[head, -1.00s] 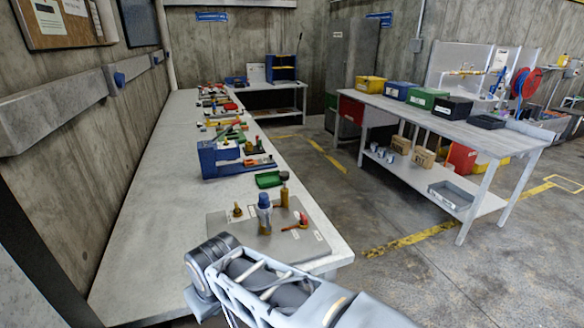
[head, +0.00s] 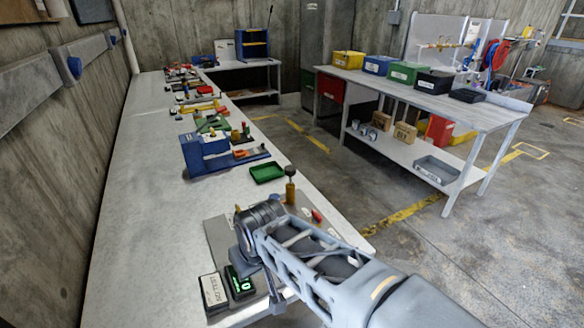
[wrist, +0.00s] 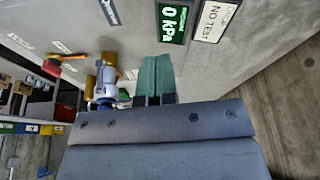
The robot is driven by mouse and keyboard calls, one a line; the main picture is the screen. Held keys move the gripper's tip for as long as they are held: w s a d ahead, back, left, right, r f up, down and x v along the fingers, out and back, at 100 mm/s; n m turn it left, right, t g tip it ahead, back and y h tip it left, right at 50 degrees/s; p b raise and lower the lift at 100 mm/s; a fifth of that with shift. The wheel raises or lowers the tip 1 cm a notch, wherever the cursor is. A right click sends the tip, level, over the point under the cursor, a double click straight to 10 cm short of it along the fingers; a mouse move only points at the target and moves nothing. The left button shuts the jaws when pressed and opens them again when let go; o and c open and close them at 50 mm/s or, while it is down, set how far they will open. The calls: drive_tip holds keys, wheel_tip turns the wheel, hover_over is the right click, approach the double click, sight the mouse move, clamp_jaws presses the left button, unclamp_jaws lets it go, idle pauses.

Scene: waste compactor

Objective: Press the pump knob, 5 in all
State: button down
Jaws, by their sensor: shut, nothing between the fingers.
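My gripper (wrist: 155,77) is shut and empty in the wrist view, its greenish fingers close together above the grey bench plate. Just left of the fingers stands a fixture with brass parts and a pale body (wrist: 107,78); I cannot tell whether its top is the pump knob. A lit green gauge (wrist: 172,20) reads 0 kPa, beside a white card (wrist: 215,20) reading NO TEST. In the head view the gauge (head: 240,284) lies at the plate's near side. A brass post with a dark round top (head: 290,185) stands behind my wrist. My arm hides much of the plate and my fingertips.
A red-handled lever (wrist: 55,63) lies left of the fixture in the wrist view. A green tray (head: 267,172) and a blue device (head: 205,153) sit farther along the bench. A second table (head: 440,95) with coloured bins stands right, across open floor.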

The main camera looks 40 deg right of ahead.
drive_tip(key=w+d+r+m+t+p, duration=0.1)
drive_tip(key=w+d+r+m+p, duration=0.2)
drive_tip(key=w+r, duration=0.45)
drive_tip(key=w+d+r+m+t, duration=0.2)
drive_tip(key=w+d, duration=0.6)
drive_tip(key=d, duration=0.4)
drive_tip(key=w+d+r+m+t+p, duration=0.1)
drive_tip(key=w+d+r+m, duration=0.3)
drive_tip(key=w+d, duration=0.5)
drive_tip(key=d+t, duration=0.1)
drive_tip(key=d, duration=0.2)
drive_tip(key=shift+w+d+t, duration=0.2)
drive_tip(key=shift+d+t, duration=0.1)
drive_tip(key=shift+d, duration=0.05)
drive_tip(key=shift+f, duration=0.1)
drive_tip(key=b, duration=0.5)
hover_over(292, 168)
wheel_tip(292, 168, down, 7)
drive_tip(key=shift+f, duration=0.2)
drive_tip(key=shift+w+f+b, duration=0.1)
drive_tip(key=shift+f+b, duration=0.55)
drive_tip(key=shift+b, duration=0.05)
drive_tip(key=shift+f+b, duration=0.45)
drive_tip(key=shift+b, duration=0.1)
